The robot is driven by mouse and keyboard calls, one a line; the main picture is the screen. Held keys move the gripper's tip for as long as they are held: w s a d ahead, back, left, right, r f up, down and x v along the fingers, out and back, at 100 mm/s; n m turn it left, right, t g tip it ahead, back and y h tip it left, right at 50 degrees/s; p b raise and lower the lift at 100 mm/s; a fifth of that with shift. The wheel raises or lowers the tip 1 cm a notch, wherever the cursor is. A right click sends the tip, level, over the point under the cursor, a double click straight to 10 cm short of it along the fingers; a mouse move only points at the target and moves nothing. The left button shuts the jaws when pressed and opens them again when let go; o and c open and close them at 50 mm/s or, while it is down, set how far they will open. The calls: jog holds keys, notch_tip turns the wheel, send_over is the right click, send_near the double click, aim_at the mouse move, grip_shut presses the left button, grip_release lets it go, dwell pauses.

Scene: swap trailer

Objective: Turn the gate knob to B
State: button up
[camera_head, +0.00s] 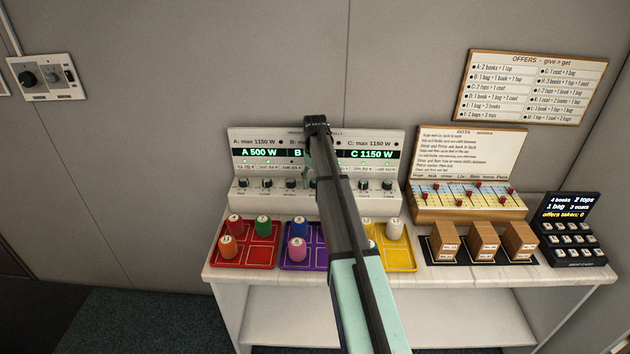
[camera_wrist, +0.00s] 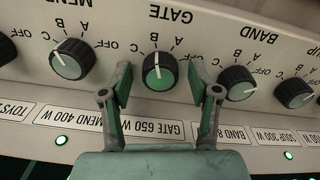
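The gate knob (camera_wrist: 160,72) is a dark round knob with a green face, below the word GATE, in the upside-down wrist view. Its white pointer line points up in the picture, roughly toward the B mark (camera_wrist: 154,37). My gripper (camera_wrist: 159,82) is open, one finger on each side of the knob, with a visible gap to it on both sides. In the head view my arm covers the middle of the white console (camera_head: 250,194), hiding the gate knob and gripper fingertips.
The mend knob (camera_wrist: 72,60) and band knob (camera_wrist: 237,83) flank the gate knob closely. Below the console, red (camera_head: 240,261), purple (camera_head: 289,264) and yellow (camera_head: 405,263) trays hold coloured pieces. A slider board (camera_head: 468,213) and small brown boxes (camera_head: 484,242) stand to the right.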

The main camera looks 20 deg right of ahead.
aim_at(314, 181)
jog(key=shift+r, duration=0.1)
notch_tip(314, 181, up, 12)
dwell(0.7)
jog(key=shift+a, duration=0.1)
